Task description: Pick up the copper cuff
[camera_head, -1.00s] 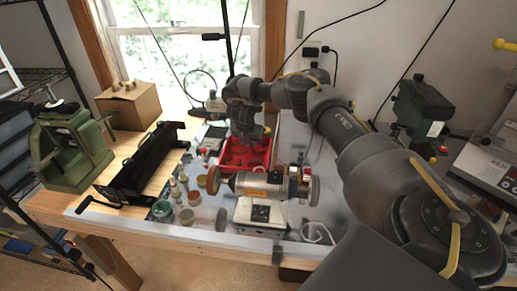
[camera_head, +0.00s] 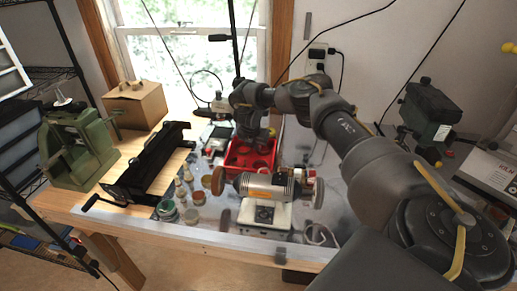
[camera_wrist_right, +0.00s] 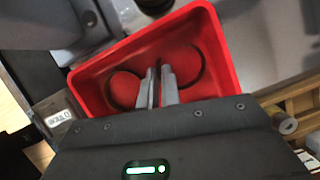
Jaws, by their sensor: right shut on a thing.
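A red tray (camera_head: 231,172) stands on the bench behind a grinder, and it fills much of the right wrist view (camera_wrist_right: 226,72). My right gripper (camera_wrist_right: 156,92) reaches down into the tray, its fingers close together on a thin dark edge, which seems to be part of a cuff. Dark curved bands show on both sides of the fingers, one at left (camera_wrist_right: 112,90) and one at right (camera_wrist_right: 200,62). I cannot tell which is the copper cuff. In the head view my right gripper (camera_head: 252,140) is small, over the tray. My left gripper is out of view.
The bench grinder (camera_head: 262,190) with two wheels stands just in front of the tray. Small jars (camera_head: 191,215) and a long black tool (camera_head: 150,165) lie to the left. A green machine (camera_head: 430,110) stands at right.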

